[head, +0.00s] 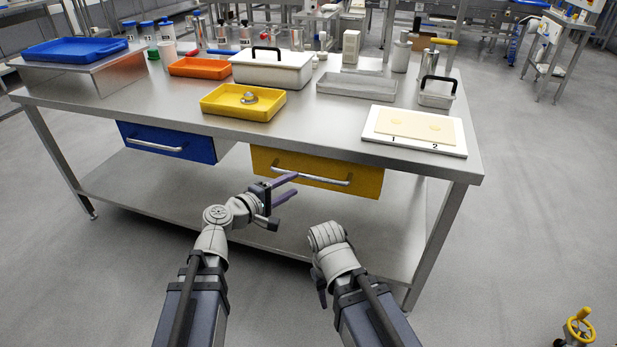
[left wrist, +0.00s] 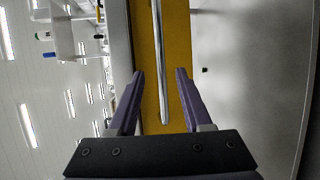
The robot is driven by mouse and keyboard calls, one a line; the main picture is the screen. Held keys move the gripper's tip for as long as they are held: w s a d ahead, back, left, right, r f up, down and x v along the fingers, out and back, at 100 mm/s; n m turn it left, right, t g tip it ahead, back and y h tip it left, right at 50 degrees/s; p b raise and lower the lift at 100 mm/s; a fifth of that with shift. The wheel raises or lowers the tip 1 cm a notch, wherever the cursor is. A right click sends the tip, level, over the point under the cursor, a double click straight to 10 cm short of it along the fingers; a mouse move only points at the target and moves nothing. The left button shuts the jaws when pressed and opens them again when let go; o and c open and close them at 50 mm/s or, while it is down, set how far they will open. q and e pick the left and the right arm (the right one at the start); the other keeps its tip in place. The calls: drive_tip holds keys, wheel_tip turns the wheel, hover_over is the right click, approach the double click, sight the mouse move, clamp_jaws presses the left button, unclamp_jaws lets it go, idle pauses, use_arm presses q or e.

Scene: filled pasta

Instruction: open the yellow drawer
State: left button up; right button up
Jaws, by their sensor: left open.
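The yellow drawer (head: 262,163) hangs under the front of the steel table, right of the blue drawer, and looks closed. Its metal bar handle (head: 325,179) runs across its front. My left gripper (head: 295,184) is open and empty in front of the handle's left part. In the left wrist view, the handle (left wrist: 160,60) shows lengthwise between the two purple fingers, against the yellow front (left wrist: 177,40). I cannot tell whether the fingertips reach around the bar. My right arm's wrist is low, right of the left gripper; its jaws cannot be made out.
The blue drawer (head: 190,146) is closed at the left. The table (head: 330,130) carries a yellow tray (head: 218,107), an orange tray (head: 185,68), a white lidded box (head: 265,74) and a white board (head: 450,149). A lower shelf (head: 130,185) lies beneath the drawers.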

sight(306, 178)
use_arm(q)
drive_tip(key=shift+b+x, duration=0.7)
drive_tip(key=shift+x, duration=3.25)
clamp_jaws()
